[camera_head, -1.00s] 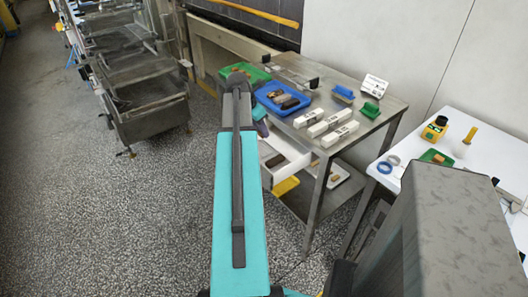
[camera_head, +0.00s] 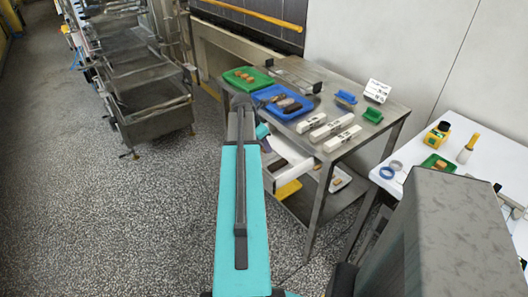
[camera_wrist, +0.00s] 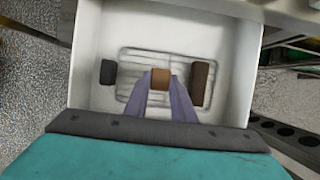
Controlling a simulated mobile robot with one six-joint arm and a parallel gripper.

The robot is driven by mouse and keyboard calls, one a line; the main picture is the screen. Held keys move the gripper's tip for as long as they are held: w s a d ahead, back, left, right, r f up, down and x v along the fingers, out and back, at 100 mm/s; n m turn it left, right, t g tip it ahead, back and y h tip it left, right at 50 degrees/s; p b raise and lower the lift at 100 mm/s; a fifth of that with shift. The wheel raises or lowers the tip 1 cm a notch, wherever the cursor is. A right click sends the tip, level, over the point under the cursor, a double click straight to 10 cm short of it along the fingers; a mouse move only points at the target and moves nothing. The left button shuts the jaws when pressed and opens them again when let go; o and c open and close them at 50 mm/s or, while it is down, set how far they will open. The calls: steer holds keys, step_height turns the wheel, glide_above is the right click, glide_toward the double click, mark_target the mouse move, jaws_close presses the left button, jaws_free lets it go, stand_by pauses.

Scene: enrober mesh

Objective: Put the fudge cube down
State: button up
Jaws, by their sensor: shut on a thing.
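In the wrist view, my gripper (camera_wrist: 161,80) is shut on the brown fudge cube (camera_wrist: 161,77), held between its two purple fingers. Below is an open white bin (camera_wrist: 95,30) with a grid-like shape on its floor. The cube shows over the bin's middle; I cannot tell whether it touches the floor. A small black block (camera_wrist: 108,72) lies to its left and a dark brown bar (camera_wrist: 202,82) to its right.
The steel table (camera_head: 375,97) carries a green tray (camera_head: 268,84) of brown pieces, a blue tray (camera_head: 268,93) of dark bars and several white labelled blocks (camera_head: 332,127). Below are a yellow tray (camera_head: 287,189) and a lower shelf. A white table (camera_head: 490,155) stands at right.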

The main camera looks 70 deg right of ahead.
mark_target(263, 149)
steer(key=shift+f, duration=1.6)
steer(key=shift+f, duration=0.15)
steer(key=o, duration=0.8)
steer(key=shift+b+v, duration=0.5)
steer(key=shift+v, duration=5.7)
